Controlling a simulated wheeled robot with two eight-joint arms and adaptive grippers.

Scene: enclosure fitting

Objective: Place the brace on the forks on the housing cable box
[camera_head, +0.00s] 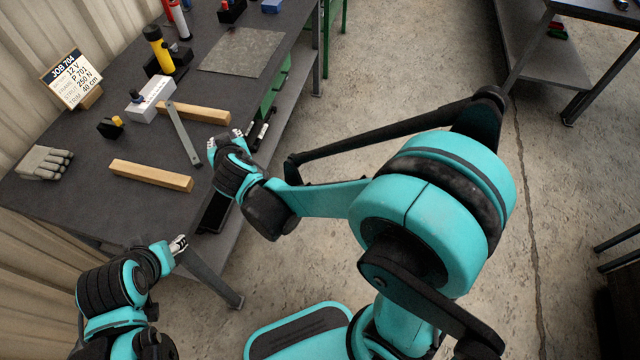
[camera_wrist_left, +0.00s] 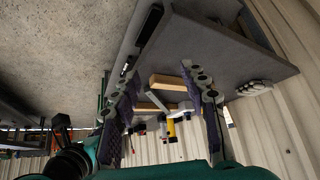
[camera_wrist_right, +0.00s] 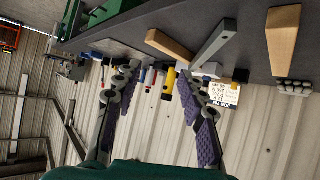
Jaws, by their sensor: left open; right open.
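The housing cable box (camera_head: 151,98) is a light grey box with a blue part on top, beyond the brace's far end. I cannot make out the forks. My left gripper (camera_head: 180,243) is open and empty off the table's near edge, well short of the brace. My right gripper (camera_head: 227,138) is open and empty near the table's right edge, to the right of the brace and apart from it.
The wooden blocks, far (camera_head: 195,112) and near (camera_head: 151,175), flank the brace. A small black block with a yellow top (camera_head: 111,127), a yellow-black flashlight (camera_head: 158,49), a job sign (camera_head: 72,80) and grey gloves (camera_head: 45,163) stand around. A grey sheet (camera_head: 242,52) lies at the back.

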